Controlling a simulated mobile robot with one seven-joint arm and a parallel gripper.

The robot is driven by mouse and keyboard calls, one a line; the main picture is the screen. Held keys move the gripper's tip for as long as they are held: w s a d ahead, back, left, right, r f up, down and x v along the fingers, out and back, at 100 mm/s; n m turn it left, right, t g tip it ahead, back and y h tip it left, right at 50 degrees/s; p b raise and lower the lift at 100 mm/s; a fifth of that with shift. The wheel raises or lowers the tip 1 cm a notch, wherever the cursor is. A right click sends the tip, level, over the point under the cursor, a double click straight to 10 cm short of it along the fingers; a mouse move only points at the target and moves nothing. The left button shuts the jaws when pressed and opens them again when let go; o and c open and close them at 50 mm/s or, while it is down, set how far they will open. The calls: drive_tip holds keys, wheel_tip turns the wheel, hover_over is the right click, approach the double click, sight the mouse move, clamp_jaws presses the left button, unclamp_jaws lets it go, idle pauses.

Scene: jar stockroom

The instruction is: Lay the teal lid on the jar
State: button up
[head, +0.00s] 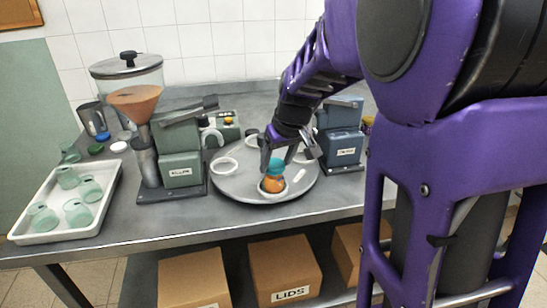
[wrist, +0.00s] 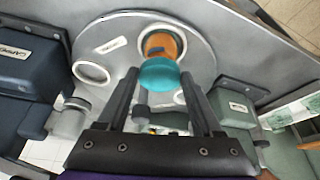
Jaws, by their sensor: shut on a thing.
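My gripper (head: 278,155) points down over the round grey turntable and is shut on the teal lid (head: 276,165). In the wrist view the teal lid (wrist: 159,76) sits between the two fingertips (wrist: 160,73). The jar (head: 272,186), with orange contents, stands in a white ring near the front edge of the turntable (head: 235,187). The lid overlaps the top of the jar in the head view. In the wrist view part of the jar (wrist: 161,43) shows beyond the lid. I cannot tell whether lid and jar touch.
A green machine with an orange funnel (head: 135,101) stands left of the turntable, a blue machine (head: 341,140) right of it. A white tray (head: 50,232) holds several green cups. Loose lids, one white (head: 118,147), lie behind it. Cardboard boxes (head: 285,268) stand below.

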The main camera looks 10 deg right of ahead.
drive_tip(key=shift+f+b, duration=0.4)
drive_tip(key=shift+f, duration=0.15)
idle(1.4)
idle(0.3)
drive_tip(key=o, duration=1.3)
drive_tip(key=shift+o, duration=0.2)
drive_tip(key=shift+r, duration=0.15)
drive_tip(key=shift+r+p, duration=2.55)
drive_tip(key=shift+r, duration=0.85)
